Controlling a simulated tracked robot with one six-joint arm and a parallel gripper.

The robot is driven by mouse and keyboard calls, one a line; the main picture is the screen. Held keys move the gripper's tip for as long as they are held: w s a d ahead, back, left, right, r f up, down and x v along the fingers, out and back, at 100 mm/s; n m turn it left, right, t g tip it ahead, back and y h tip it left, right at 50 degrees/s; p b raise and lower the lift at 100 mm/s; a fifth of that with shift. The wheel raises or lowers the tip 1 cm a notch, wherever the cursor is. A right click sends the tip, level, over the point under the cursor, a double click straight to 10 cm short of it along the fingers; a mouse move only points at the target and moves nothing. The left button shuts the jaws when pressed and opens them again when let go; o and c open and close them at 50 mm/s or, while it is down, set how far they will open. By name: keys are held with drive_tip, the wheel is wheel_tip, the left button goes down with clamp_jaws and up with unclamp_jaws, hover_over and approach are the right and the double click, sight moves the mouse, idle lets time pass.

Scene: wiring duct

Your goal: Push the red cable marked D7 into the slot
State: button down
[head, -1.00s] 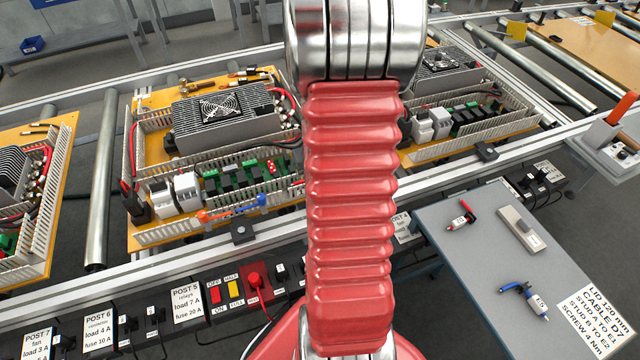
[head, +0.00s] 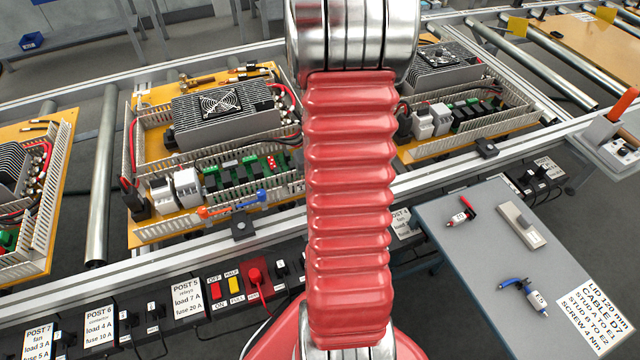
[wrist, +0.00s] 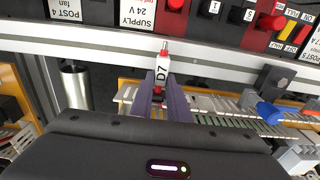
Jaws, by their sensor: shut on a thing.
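In the wrist view, my gripper (wrist: 163,101) is shut on the red cable marked D7. The cable's white tag (wrist: 162,74) reads D7 and stands between the two purple fingers, with a metal tip pointing to the top of the picture. A little red shows below the tag. The pale slotted wiring duct (wrist: 203,101) lies beyond and to the right of the fingers. In the head view, the front duct (head: 165,233) runs along the board's near edge. My arm hides the gripper there. I cannot tell which slot the cable faces, or whether it touches the duct.
A blue-and-orange piece (head: 231,206) lies across the front duct; its blue end shows in the wrist view (wrist: 270,113). A metal rail (wrist: 110,48) crosses beside the fingers. The grey side table (head: 480,258) holds a red-and-white piece (head: 461,217) and a blue-and-white piece (head: 525,291).

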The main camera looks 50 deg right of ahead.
drive_tip(key=shift+f, duration=0.45)
drive_tip(key=c, duration=1.6)
unclamp_jaws()
drive_tip(key=shift+r, duration=0.1)
drive_tip(key=r, duration=1.3)
drive_tip(key=shift+s+a+r, duration=0.15)
drive_tip(key=shift+s+r, duration=0.1)
